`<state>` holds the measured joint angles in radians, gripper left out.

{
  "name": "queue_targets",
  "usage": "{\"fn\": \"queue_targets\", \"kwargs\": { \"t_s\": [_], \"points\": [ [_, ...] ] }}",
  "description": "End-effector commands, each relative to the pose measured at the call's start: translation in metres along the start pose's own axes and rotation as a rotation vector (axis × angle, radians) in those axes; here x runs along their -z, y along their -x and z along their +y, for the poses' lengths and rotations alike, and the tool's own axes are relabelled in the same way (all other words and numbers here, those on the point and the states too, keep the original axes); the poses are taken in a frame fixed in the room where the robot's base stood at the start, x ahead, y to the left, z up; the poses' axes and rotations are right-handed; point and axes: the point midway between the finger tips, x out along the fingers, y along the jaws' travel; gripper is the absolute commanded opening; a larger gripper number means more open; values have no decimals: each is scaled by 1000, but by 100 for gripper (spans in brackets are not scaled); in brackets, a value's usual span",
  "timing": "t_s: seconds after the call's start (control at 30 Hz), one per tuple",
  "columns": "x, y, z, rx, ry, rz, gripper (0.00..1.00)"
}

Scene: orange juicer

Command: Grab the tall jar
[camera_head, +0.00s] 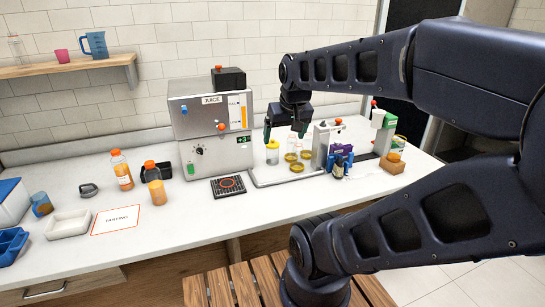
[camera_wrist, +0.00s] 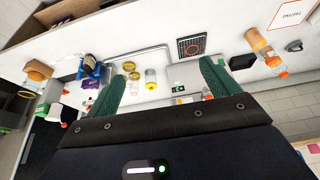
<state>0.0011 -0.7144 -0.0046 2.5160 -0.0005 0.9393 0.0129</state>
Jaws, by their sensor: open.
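The tall jar (camera_head: 272,155) is clear with a yellow lid. In the wrist view the tall jar (camera_wrist: 151,80) shows between the fingers, nearer the left one. My gripper (camera_head: 284,132) is open and empty, fingers pointing down, above and slightly right of the jar in the head view. Its green fingers are spread wide in the wrist view (camera_wrist: 163,70). I see no contact with the jar.
Several low round yellow-rimmed pieces (camera_head: 297,167) lie right of the jar. The juice machine (camera_head: 211,125) stands left, with a dark grate (camera_head: 228,186) in front. The counter front-left has a tasting card (camera_head: 116,219).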

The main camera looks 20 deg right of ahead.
Motion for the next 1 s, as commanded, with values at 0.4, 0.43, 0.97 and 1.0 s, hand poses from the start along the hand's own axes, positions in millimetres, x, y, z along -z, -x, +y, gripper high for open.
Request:
{"fn": "queue_targets", "kwargs": {
  "t_s": [0.4,0.43,0.97,1.0],
  "points": [
    [102,-42,18,-4,-125,-17,88],
    [109,-46,20,-6,-134,-18,88],
    [224,-147,52,-54,-286,-26,88],
    [232,-156,55,-60,-297,-26,88]
  ]
}}
